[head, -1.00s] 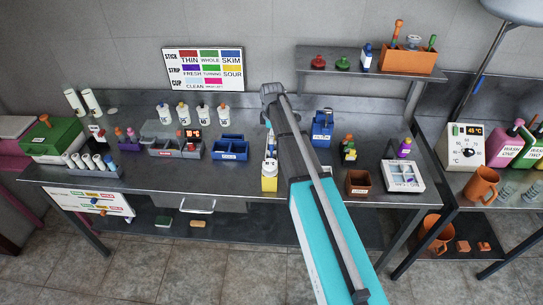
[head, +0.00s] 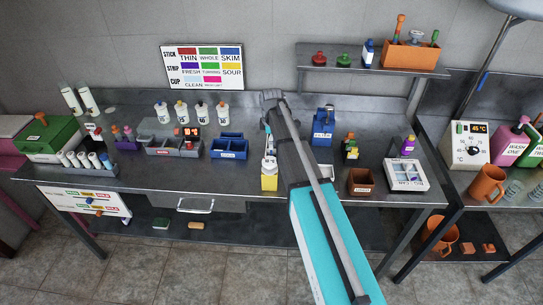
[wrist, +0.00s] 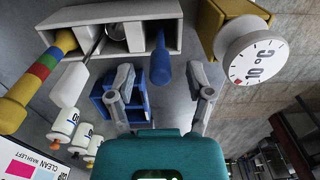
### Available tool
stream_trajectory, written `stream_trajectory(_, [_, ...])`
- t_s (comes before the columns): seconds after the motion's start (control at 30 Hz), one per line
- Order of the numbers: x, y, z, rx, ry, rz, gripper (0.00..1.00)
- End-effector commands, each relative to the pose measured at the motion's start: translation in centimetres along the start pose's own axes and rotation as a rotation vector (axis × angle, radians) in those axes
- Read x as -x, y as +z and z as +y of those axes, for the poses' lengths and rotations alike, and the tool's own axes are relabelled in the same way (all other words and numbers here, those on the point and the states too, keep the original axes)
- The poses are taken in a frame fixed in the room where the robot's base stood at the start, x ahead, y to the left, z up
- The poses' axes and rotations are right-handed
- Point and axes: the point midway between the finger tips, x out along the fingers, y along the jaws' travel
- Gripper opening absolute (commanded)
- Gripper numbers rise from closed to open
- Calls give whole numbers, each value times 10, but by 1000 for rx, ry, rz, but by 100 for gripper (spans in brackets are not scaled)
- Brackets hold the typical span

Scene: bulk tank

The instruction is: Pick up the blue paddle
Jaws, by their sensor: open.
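The blue paddle (wrist: 160,58) shows in the wrist view as a blue rounded handle, with its upper end in a pale open-fronted rack (wrist: 112,14). My gripper (wrist: 162,78) is open, its two grey fingers spread apart. The blue handle lies in the gap between the fingers, just beyond their tips, touching neither finger that I can see. In the head view my arm covers this part of the bench, and I cannot make out the paddle there.
Bottles (head: 192,113) stand at the bench's back. The bench front left of centre (head: 150,177) is clear.

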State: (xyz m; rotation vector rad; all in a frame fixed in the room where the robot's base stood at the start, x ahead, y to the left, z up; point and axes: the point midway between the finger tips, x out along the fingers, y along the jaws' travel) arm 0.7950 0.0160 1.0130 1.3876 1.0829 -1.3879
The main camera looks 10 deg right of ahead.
Motion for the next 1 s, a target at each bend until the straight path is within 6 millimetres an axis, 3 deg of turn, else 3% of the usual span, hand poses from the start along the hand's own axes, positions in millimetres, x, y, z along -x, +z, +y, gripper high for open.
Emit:
stream_trajectory(0.2, [-11,0,0,0,0,0,67])
stream_trajectory(0.8, [-11,0,0,0,0,0,67])
stream_trajectory(0.83, [-11,0,0,0,0,0,65])
stream_trajectory(1.0, [-11,0,0,0,0,0,34])
